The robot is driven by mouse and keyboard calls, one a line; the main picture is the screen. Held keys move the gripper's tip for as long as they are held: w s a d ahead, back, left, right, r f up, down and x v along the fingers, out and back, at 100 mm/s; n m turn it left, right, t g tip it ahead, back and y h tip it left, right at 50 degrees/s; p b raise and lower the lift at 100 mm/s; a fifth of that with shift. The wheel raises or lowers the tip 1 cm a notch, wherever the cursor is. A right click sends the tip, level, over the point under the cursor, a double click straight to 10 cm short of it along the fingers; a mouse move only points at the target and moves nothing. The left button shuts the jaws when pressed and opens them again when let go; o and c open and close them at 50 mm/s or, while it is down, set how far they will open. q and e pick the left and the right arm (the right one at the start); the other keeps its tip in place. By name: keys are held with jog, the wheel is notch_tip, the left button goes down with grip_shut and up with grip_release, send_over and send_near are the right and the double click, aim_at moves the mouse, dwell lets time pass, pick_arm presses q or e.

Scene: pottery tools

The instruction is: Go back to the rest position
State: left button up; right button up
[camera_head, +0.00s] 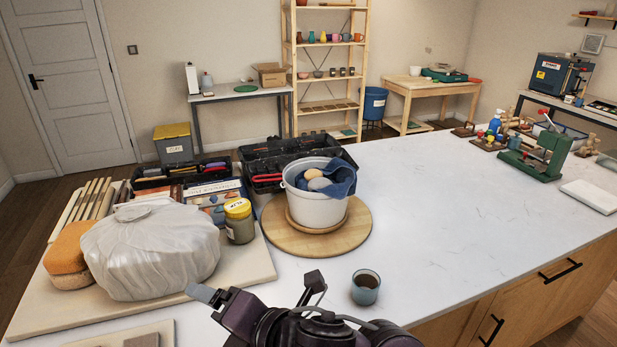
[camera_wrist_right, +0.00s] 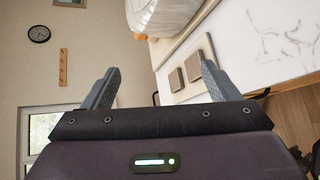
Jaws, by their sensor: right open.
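My right gripper (camera_head: 207,296) reaches in from the bottom edge of the head view and points left over the front of the white table. Its fingertip is near the front corner of the pale board, close to the plastic-wrapped lump (camera_head: 150,248). In the right wrist view, the two grey fingers of the gripper (camera_wrist_right: 158,87) stand wide apart with nothing between them in their grip. The wrapped lump also shows at the top of the wrist view (camera_wrist_right: 165,14). My left gripper is out of view.
A small grey cup (camera_head: 365,288) stands just right of my right arm. A white bucket (camera_head: 315,207) with a blue cloth sits on a round wooden board (camera_head: 355,238). A jar (camera_head: 239,222) stands by the lump. The table's right middle is clear.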

jog(key=w+d+f+m+t+h, duration=0.1)
jog(key=d+f+m+h, duration=0.3)
jog(key=d+m, duration=0.5)
jog(key=w+d+f+m+h, duration=0.1)
jog(key=d+f+m+h, duration=0.3)
jog(key=d+m, duration=0.55)
jog(key=s+d+f+m+g+h, duration=0.3)
jog(key=s+d+f+m+g, duration=0.2)
jog(key=s+d+f+m, duration=0.75)
notch_tip(320, 180, down, 30)
jog(key=s+d+g, duration=0.2)
jog(key=s+d+f, duration=0.3)
jog(key=s+f, duration=1.4)
jog(key=s, duration=0.1)
jog(key=shift+s+n+g+b, duration=0.15)
jog(key=shift+n+g+b, duration=0.25)
jog(key=shift+b, duration=0.05)
